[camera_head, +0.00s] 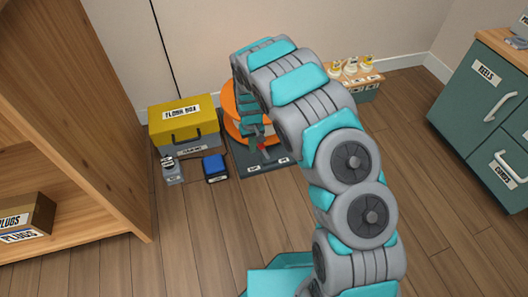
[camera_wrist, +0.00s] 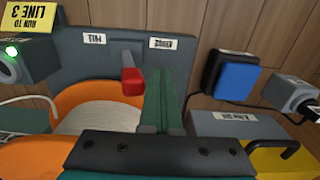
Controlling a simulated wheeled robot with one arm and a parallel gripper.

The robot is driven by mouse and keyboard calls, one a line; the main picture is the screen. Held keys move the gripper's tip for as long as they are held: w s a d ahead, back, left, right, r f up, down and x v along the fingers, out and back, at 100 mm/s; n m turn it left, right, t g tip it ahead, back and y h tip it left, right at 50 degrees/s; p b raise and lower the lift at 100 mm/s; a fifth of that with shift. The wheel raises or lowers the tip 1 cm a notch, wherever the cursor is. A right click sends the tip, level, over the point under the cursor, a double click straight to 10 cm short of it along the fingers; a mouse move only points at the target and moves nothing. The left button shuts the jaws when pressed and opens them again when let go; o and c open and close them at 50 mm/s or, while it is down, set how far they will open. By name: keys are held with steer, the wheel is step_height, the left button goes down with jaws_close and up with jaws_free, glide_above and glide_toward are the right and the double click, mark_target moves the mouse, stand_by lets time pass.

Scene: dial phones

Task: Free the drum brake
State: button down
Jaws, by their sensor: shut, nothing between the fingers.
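The orange cable drum (camera_head: 230,108) stands on a dark grey base plate (camera_head: 246,168) against the wall, largely hidden by my arm. A short grey lever with a red tip (camera_head: 262,147) sits on the plate's front part. The drum (camera_wrist: 85,103) is partly hidden behind the gripper mount.
A yellow-lidded grey box (camera_head: 185,122), a blue-topped block (camera_head: 215,167) and a small grey device (camera_head: 173,170) stand left of the plate. A low wooden-topped stand (camera_head: 357,78) is to the right. The wrist view shows a green-lit grey device (camera_wrist: 15,62). Floor in front is clear.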

steer(key=shift+w+d, duration=0.2)
steer(key=shift+d, duration=0.55)
steer(key=shift+w+d, duration=0.2)
steer(key=shift+d, duration=0.5)
steer(key=shift+w+d, duration=0.2)
steer(key=shift+d, duration=0.55)
steer(key=shift+s+a+r+p, duration=0.1)
steer(key=shift+a+r+p, duration=0.2)
steer(key=shift+r, duration=0.85)
steer(key=shift+s+a+r+p, duration=0.15)
steer(key=shift+r+p, duration=0.25)
steer(key=shift+r, duration=0.8)
steer(key=shift+w+a+r+p, duration=0.1)
steer(key=shift+a+r+p, duration=0.25)
steer(key=shift+r, duration=0.8)
